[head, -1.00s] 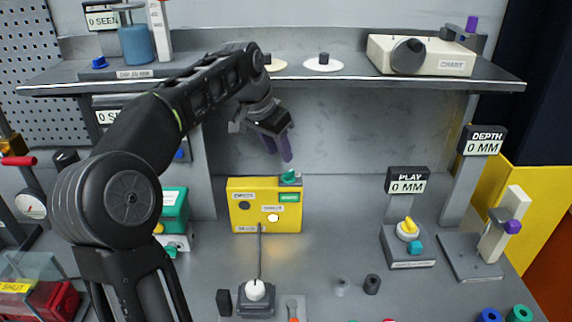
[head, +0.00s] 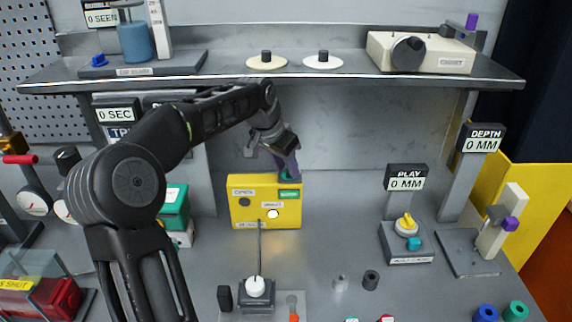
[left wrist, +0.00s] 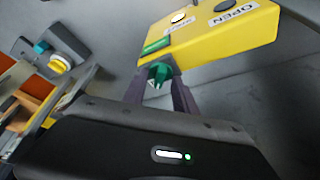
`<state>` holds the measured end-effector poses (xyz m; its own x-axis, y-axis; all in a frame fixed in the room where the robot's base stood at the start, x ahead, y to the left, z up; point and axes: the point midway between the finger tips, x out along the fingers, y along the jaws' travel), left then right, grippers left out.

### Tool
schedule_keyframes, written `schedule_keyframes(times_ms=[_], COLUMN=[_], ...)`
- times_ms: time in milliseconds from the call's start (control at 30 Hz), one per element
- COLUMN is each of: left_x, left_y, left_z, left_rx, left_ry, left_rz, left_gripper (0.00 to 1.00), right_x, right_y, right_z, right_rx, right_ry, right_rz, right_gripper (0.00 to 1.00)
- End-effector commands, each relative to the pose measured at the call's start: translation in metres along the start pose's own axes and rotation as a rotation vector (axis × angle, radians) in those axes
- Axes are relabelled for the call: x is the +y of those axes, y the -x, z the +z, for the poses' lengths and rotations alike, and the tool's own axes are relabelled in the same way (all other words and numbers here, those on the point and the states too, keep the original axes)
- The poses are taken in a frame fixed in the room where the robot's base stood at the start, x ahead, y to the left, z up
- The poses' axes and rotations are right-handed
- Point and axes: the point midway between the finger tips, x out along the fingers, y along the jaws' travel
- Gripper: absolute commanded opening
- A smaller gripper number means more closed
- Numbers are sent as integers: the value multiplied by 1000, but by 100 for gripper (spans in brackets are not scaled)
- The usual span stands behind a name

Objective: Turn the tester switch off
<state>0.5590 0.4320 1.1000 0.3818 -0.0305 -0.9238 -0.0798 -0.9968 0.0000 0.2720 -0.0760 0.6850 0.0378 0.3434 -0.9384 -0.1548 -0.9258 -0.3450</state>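The yellow tester box (head: 250,208) stands on the bench below the shelf; it also shows upside down in the left wrist view (left wrist: 235,32). A green switch knob (left wrist: 159,74) sits at its top right corner, beside a green label (left wrist: 157,46). In the head view the knob is mostly hidden by my left gripper (head: 286,166), which points down over that corner. In the left wrist view the two purple fingers (left wrist: 160,94) stand apart, one on each side of the knob, with a visible gap. My right gripper is not in view.
A white-knobbed lever base (head: 256,295) stands in front of the box. A green and white unit (head: 175,208) is left of it, partly behind my arm. The PLAY unit (head: 407,245) is to the right. The shelf (head: 330,76) overhangs behind.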

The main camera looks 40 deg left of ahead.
Motion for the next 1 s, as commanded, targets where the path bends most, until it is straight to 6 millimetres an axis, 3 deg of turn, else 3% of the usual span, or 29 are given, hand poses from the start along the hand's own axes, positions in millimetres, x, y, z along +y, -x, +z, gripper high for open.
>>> schedule_keyframes(times_ms=[67, 467, 1000], left_x=[0, 0, 0], left_y=[0, 1, 1], left_z=[0, 0, 0], left_rx=[0, 0, 0], left_ry=[0, 0, 5], left_rz=[0, 0, -3], left_gripper=[34, 1, 0], right_x=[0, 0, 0], right_y=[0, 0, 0], right_z=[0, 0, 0], right_rx=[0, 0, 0], right_ry=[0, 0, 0], right_rz=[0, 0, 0], right_gripper=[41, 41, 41])
